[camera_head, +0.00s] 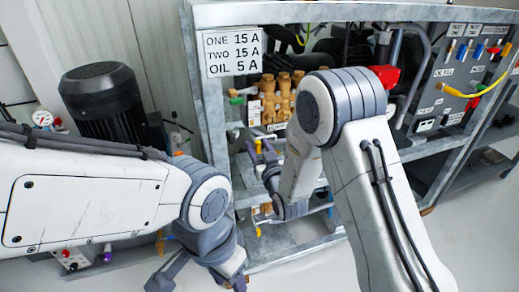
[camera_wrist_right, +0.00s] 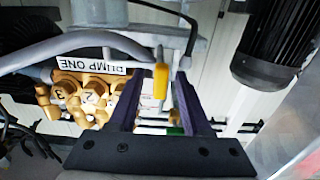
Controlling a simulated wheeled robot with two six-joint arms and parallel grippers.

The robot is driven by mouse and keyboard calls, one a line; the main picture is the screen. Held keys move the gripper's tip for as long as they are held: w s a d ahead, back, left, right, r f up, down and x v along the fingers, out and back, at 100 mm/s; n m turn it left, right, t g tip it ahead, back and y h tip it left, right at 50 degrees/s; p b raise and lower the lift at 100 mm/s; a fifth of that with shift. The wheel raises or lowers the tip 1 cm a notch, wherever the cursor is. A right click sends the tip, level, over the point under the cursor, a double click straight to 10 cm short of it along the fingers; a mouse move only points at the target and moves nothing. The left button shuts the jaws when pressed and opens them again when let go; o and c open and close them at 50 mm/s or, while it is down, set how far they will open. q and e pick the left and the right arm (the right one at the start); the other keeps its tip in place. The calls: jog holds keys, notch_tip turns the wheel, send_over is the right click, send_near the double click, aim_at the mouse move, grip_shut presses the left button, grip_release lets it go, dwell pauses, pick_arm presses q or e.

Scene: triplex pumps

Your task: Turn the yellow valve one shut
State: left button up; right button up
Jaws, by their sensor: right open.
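The yellow valve handle (camera_wrist_right: 161,80) stands upright in the right wrist view, beside the plate reading PUMP ONE. It lies between the two fingers of my right gripper (camera_wrist_right: 160,92), with a gap visible on each side. In the head view the small yellow handle (camera_head: 258,146) shows by the fingertips of my right gripper (camera_head: 264,158), in front of the brass pump. My right gripper is open. My left gripper (camera_head: 200,280) is low in the head view, away from the valve, with its fingers spread and nothing between them. The valve body is partly hidden by the right fingers.
A brass pump block (camera_wrist_right: 88,95) and a grey hose (camera_wrist_right: 75,42) are close to the right gripper. The grey frame (camera_head: 212,110) carries a white sign (camera_head: 232,52). A black motor (camera_head: 105,100) stands left. A second yellow handle (camera_head: 258,231) sits lower down.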

jog(key=p+v, duration=0.4)
jog(key=v, duration=0.6)
jog(key=shift+s+p, duration=0.2)
jog(key=shift+p, duration=0.15)
